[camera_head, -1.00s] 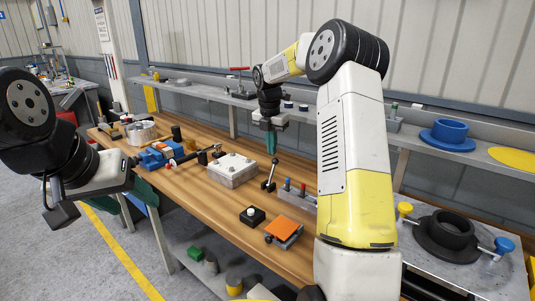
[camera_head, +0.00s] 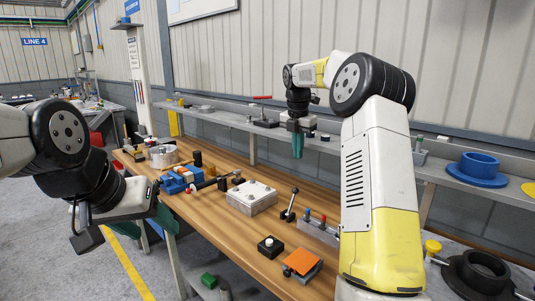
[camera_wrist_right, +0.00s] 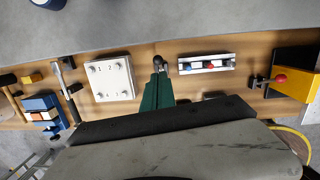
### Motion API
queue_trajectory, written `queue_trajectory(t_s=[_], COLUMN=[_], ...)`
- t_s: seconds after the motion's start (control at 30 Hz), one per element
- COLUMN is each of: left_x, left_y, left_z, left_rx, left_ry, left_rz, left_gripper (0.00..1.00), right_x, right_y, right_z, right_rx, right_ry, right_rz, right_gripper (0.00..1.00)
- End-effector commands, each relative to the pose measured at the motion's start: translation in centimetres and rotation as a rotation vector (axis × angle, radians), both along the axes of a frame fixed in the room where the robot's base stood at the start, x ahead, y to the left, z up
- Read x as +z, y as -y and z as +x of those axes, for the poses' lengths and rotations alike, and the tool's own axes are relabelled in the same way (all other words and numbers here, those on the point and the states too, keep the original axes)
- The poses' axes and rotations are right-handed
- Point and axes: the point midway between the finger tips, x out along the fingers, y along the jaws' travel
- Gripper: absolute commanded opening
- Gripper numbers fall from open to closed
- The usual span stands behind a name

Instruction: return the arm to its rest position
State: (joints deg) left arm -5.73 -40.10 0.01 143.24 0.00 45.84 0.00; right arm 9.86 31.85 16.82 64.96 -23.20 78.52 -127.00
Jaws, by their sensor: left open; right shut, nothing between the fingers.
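My right arm (camera_head: 380,190) is a white and yellow arm, reaching up and bent over the bench in the head view. Its gripper (camera_head: 297,145) has green fingers pointing down, shut and empty, above the back of the wooden bench near the shelf edge. The shut fingers also show in the right wrist view (camera_wrist_right: 157,92), with a black lever knob in line with their tips; the gap to it cannot be judged. My left gripper (camera_head: 167,217) is at the left, in front of the bench's front edge. Its dark green fingers are partly hidden and hold nothing visible.
The wooden bench (camera_head: 219,218) bears a white block (camera_head: 251,198), a lever (camera_head: 289,204), a black button box (camera_head: 270,247), an orange-topped block (camera_head: 301,263) and blue clamp (camera_head: 181,180). A grey shelf (camera_head: 226,119) with a blue flanged part (camera_head: 478,168) runs behind.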

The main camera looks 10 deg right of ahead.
Motion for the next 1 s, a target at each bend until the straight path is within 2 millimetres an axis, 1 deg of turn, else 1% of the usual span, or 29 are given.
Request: queue_trajectory(t_s=[0.03, 0.07, 0.13, 0.23, 0.33, 0.43, 0.47, 0.5, 0.57, 0.6, 0.67, 0.7, 0.8, 0.9, 1.0], left_x=[0.0, 0.0, 0.0, 0.0, 0.0, 0.0, 0.0, 0.0, 0.0, 0.0, 0.0, 0.0, 0.0, 0.0, 0.0], left_y=[0.0, 0.0, 0.0, 0.0, 0.0, 0.0, 0.0, 0.0, 0.0, 0.0, 0.0, 0.0, 0.0, 0.0, 0.0], left_z=[0.0, 0.0, 0.0, 0.0, 0.0, 0.0, 0.0, 0.0, 0.0, 0.0, 0.0, 0.0, 0.0, 0.0, 0.0], left_rx=[0.0, 0.0, 0.0, 0.0, 0.0, 0.0, 0.0, 0.0, 0.0, 0.0, 0.0, 0.0, 0.0, 0.0, 0.0], left_ry=[0.0, 0.0, 0.0, 0.0, 0.0, 0.0, 0.0, 0.0, 0.0, 0.0, 0.0, 0.0, 0.0, 0.0, 0.0], left_rz=[0.0, 0.0, 0.0, 0.0, 0.0, 0.0, 0.0, 0.0, 0.0, 0.0, 0.0, 0.0, 0.0, 0.0, 0.0], left_gripper=[0.57, 0.57, 0.57, 0.57, 0.57, 0.57, 0.57, 0.57, 0.57, 0.57, 0.57, 0.57, 0.57, 0.57, 0.57], right_x=[1.2, 1.8, 3.5, 5.5, 6.8, 7.4, 7.4, 7.4, 7.1, 6.8, 6.0, 5.5, 3.8, 2.3, 1.2], right_y=[-0.6, -0.9, -1.9, -3.3, -4.4, -5.2, -5.5, -5.7, -6.1, -6.3, -6.7, -6.9, -7.5, -7.9, -8.3], right_z=[-1.0, -1.7, -3.9, -7.9, -12.1, -16.6, -18.0, -19.8, -22.5, -24.3, -27.0, -28.6, -32.2, -34.7, -36.1], right_rx=[-0.048, -0.091, -0.217, -0.442, -0.681, -0.926, -1.002, -1.102, -1.253, -1.356, -1.506, -1.605, -1.826, -1.993, -2.102], right_ry=[0.019, 0.035, 0.073, 0.132, 0.183, 0.222, 0.23, 0.239, 0.248, 0.248, 0.241, 0.229, 0.189, 0.141, 0.1], right_rz=[0.006, 0.013, 0.038, 0.095, 0.174, 0.27, 0.301, 0.346, 0.418, 0.468, 0.546, 0.599, 0.718, 0.812, 0.871], right_gripper=[0.0, 0.0, 0.0, 0.0, 0.0, 0.0, 0.0, 0.0, 0.0, 0.0, 0.0, 0.0, 0.0, 0.0, 0.0])
